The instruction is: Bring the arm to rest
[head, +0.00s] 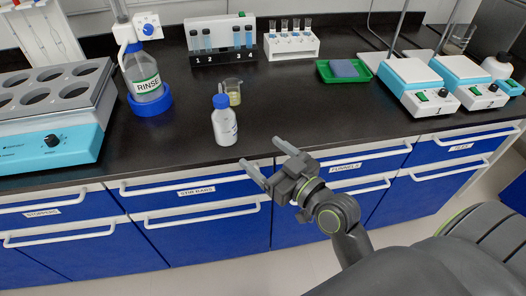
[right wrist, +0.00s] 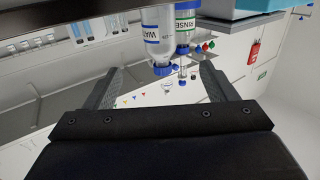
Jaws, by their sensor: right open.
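My right gripper (head: 268,160) is open and empty. It is in front of the black bench's front edge, over the blue drawers, with its fingers pointing up and left in the head view. The right wrist view also shows its two spread fingers (right wrist: 160,70) with nothing held between them. Part of my right arm reaches in from the lower right of the head view. My left gripper is in neither view.
On the black bench (head: 285,100), a blue-capped white bottle (head: 224,127) stands nearest the gripper, with a beaker (head: 233,93) behind it. A RINSE bottle (head: 146,82), tube racks (head: 220,58), a green tray (head: 324,73) and hotplates (head: 412,72) stand around. Drawer handles (head: 205,213) protrude below.

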